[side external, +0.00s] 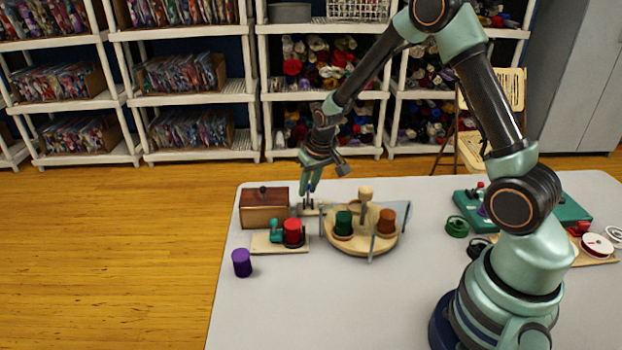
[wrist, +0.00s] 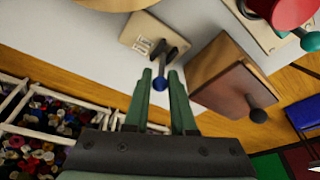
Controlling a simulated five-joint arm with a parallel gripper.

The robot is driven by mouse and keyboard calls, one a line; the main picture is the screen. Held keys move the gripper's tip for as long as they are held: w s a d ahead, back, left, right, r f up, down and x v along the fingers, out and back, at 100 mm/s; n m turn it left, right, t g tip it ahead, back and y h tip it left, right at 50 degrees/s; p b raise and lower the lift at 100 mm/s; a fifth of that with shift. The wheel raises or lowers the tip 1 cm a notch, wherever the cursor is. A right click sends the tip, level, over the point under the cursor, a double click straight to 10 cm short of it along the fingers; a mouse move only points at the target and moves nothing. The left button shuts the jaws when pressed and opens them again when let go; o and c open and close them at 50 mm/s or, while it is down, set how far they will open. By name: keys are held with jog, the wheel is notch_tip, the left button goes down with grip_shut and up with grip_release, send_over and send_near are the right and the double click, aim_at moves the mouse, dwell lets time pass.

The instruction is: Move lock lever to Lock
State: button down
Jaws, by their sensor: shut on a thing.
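The lock lever is a dark lever with a blue knob (wrist: 160,84), mounted on a small cream plate (wrist: 133,30) with dark lettering that I cannot read. In the wrist view the lever's dark part (wrist: 170,54) reaches from the plate toward my fingers. My gripper (wrist: 160,76) has its two green fingers on either side of the knob and is shut on it. In the side external view my gripper (side external: 309,184) points down over the plate, behind the round wooden tray. The lever is small there, so its exact setting cannot be read.
A brown wooden box (side external: 264,208) with a dark knob stands close left of the lever. A round wooden tray (side external: 372,248) with green and orange spools is in front right. A red spool (side external: 293,232) on a board and a purple cylinder (side external: 242,263) are at front left.

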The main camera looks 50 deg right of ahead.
jog(key=shift+s+a, duration=0.1)
jog(key=shift+a, duration=0.15)
jog(key=shift+s+a, duration=0.45)
jog(key=shift+s+a, duration=0.1)
jog(key=shift+s+a+f, duration=0.2)
jog(key=shift+s+a, duration=0.15)
jog(key=shift+a, duration=0.05)
jog(key=c, duration=0.8)
grip_release()
jog(key=shift+d, duration=0.1)
